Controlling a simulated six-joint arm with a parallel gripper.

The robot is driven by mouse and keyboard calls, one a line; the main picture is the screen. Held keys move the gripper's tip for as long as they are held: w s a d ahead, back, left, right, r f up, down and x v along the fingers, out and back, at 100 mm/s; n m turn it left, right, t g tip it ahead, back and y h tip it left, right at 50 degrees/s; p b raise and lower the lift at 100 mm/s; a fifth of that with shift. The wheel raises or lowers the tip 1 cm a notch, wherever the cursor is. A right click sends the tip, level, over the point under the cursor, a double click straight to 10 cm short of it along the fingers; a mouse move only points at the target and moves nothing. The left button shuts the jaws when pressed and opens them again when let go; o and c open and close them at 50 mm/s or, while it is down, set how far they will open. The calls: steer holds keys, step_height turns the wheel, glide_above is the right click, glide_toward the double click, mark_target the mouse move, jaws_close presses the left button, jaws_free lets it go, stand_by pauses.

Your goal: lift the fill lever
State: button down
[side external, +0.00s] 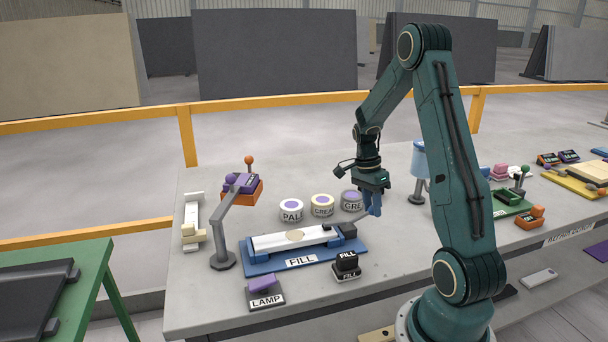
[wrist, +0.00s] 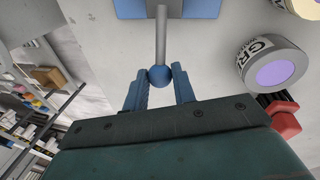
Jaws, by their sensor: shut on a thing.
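The fill lever (wrist: 161,35) is a thin grey rod ending in a blue ball (wrist: 160,76). In the wrist view the ball sits between the fingers of my gripper (wrist: 160,84), which is shut on it. The rod runs away from the ball to a blue part (wrist: 200,8) at the top edge. In the side view my gripper (side external: 373,203) is at the right end of the blue FILL base (side external: 270,267), above the bench. The ball is mostly hidden by the fingers there. A white slab (side external: 285,237) lies on the base.
Pots labelled PALE (side external: 291,213), CREAM (side external: 322,207) and GREY (side external: 351,201) stand behind the base. A black FILL block (side external: 346,265) and a LAMP switch (side external: 264,298) are in front. A grey lamp post (side external: 222,255) stands left.

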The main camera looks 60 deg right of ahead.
mark_target(370, 209)
steer(key=shift+w+a+r+g+h, duration=0.25)
steer(key=shift+r+g+h, duration=0.15)
steer(key=shift+g+h, duration=0.1)
steer(key=shift+w+a+r+g+h, duration=0.25)
steer(key=shift+r+g+h, duration=0.1)
steer(key=shift+g+h, duration=0.15)
steer(key=shift+w+a+r+m+g+h, duration=0.3)
steer(key=shift+w+a+r+g+h, duration=0.25)
steer(key=shift+g+h, duration=0.35)
steer(key=g+h, duration=0.1)
steer(key=w+a+g+h, duration=0.1)
steer(key=shift+w+a+r+g, duration=0.2)
steer(key=shift+r+g, duration=0.05)
steer(key=shift+g, duration=0.05)
steer(key=shift+w+a+r+m+g+h, duration=0.1)
steer(key=shift+w+a+m+g+h, duration=0.3)
steer(key=shift+g+h, duration=0.5)
steer(key=shift+a, duration=0.2)
steer(key=c, duration=1.1)
jaws_free()
steer(key=shift+c, duration=0.2)
steer(key=shift+d+r+t, duration=0.1)
steer(key=shift+d+t, duration=0.1)
steer(key=shift+t, duration=0.1)
